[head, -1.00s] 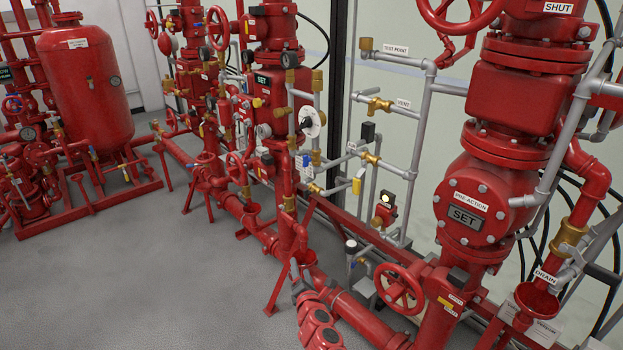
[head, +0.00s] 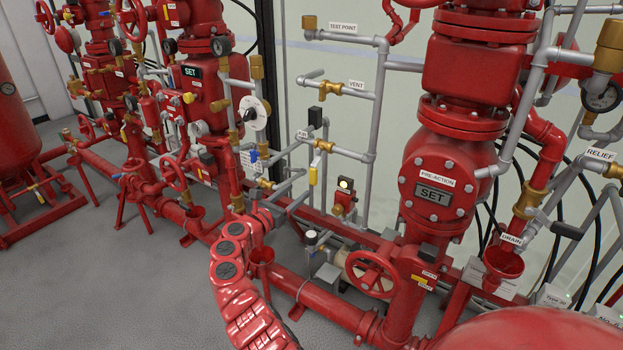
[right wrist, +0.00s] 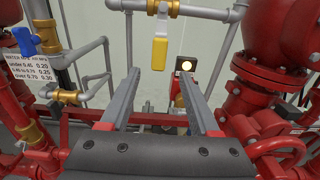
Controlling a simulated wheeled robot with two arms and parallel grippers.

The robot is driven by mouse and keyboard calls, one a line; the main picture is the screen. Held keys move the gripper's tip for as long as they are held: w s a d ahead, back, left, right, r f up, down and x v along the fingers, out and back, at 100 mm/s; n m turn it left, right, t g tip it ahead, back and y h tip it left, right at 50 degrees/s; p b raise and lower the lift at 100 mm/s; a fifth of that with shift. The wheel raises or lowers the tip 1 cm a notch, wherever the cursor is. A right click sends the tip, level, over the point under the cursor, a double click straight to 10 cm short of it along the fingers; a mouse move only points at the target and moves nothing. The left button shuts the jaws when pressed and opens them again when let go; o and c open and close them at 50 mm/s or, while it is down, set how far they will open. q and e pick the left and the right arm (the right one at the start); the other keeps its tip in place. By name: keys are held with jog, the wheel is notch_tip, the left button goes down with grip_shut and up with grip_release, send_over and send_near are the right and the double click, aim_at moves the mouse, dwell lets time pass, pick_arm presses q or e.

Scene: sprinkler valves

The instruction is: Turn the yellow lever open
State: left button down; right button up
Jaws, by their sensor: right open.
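The yellow lever (head: 313,172) hangs straight down from a brass valve (head: 323,145) on a grey pipe, left of the pre-action valve. In the right wrist view the yellow lever (right wrist: 160,52) is upright near the top middle. My right gripper (head: 288,201) is below and left of the lever in the head view. In the right wrist view my right gripper (right wrist: 157,73) is open, its two grey fingers pointing towards the lever. The lever's lower end shows between the fingertips, apparently beyond them. Nothing is held. My left gripper is not in view.
A lit box (head: 345,185) is right of the lever. The red pre-action valve (head: 438,188) and a red handwheel (head: 372,273) stand further right. A white dial (head: 254,113) and red pipework crowd the left. Grey floor (head: 110,285) is clear at lower left.

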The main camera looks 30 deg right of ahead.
aim_at(312, 179)
jog(key=b+x, duration=0.1)
jog(key=x, duration=0.3)
jog(key=b+x, duration=0.1)
jog(key=x, duration=0.3)
jog(key=shift+w+d+f, duration=0.1)
jog(key=shift+d+f, duration=0.15)
jog(key=shift+w+d+r, duration=0.25)
jog(key=shift+w+d, duration=0.1)
jog(key=shift+d, duration=0.25)
grip_shut()
dwell(0.5)
